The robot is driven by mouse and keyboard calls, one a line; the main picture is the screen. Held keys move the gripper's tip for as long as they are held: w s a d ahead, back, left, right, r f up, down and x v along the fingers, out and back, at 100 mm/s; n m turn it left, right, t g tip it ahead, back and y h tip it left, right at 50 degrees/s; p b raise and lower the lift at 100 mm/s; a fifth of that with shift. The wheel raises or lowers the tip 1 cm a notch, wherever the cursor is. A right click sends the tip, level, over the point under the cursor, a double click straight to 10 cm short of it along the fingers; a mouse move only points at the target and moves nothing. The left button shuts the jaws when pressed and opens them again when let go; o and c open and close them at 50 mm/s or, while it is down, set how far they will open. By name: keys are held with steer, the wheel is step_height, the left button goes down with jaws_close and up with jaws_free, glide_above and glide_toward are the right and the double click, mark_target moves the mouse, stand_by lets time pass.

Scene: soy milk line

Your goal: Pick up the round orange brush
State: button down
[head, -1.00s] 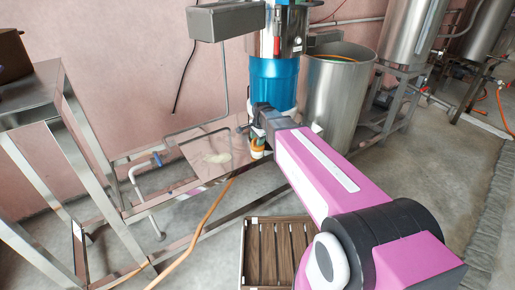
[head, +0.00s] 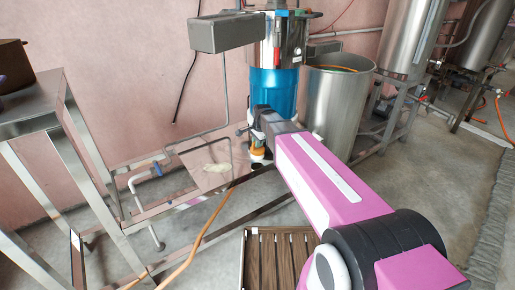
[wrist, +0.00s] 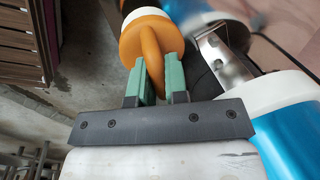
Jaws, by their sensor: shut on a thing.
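The round orange brush (wrist: 147,37) shows in the wrist view with a round orange body, a white rim and a raised orange grip. My gripper (wrist: 160,72) has its two green fingers shut on that grip, one on each side. In the head view the brush (head: 257,152) hangs upright below my gripper (head: 261,128), beside the blue cylinder. Its underside looks dark, and the arm hides part of it. I cannot tell whether it touches the surface below.
A blue and steel machine (head: 272,90) stands just behind my gripper. A steel drum (head: 338,105) is to its right. A slatted wooden crate (head: 246,262) is on the floor in front. A steel table frame (head: 80,150) stands left.

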steer(key=s+a+r, duration=0.4)
steer(key=a+r, duration=0.3)
steer(key=a, duration=0.4)
steer(key=shift+r, duration=0.25)
